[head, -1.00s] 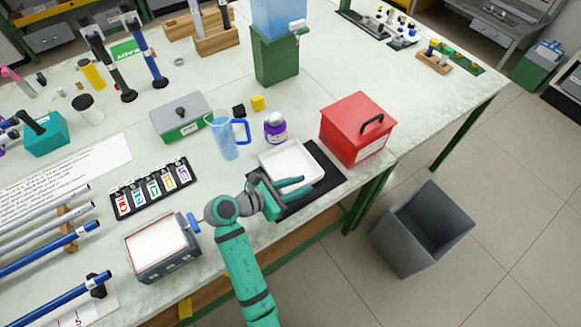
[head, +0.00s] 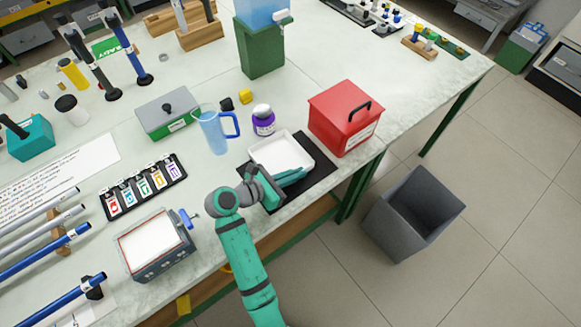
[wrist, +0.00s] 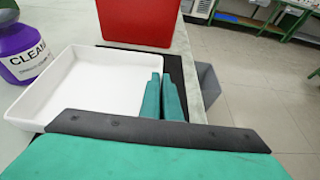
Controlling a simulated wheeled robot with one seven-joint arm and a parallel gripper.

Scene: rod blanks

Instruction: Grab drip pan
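The drip pan is a white, shallow, empty tray (head: 283,150) on a black mat (head: 318,172) near the table's front edge. In the wrist view the drip pan (wrist: 85,85) fills the left half. My gripper (head: 296,174) is at the pan's near right side. In the wrist view its two green fingers (wrist: 163,97) are close together at the pan's right wall, one on the inner side and one on the outer side. They look shut on that wall; the lower part of the grip is hidden by the gripper body.
A purple bottle (head: 263,121) stands just behind the pan, with a blue jug (head: 212,132) to its left. A red box (head: 344,118) stands to the right. A grey bin (head: 413,213) is on the floor. A white-topped box (head: 155,246) lies left of my arm.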

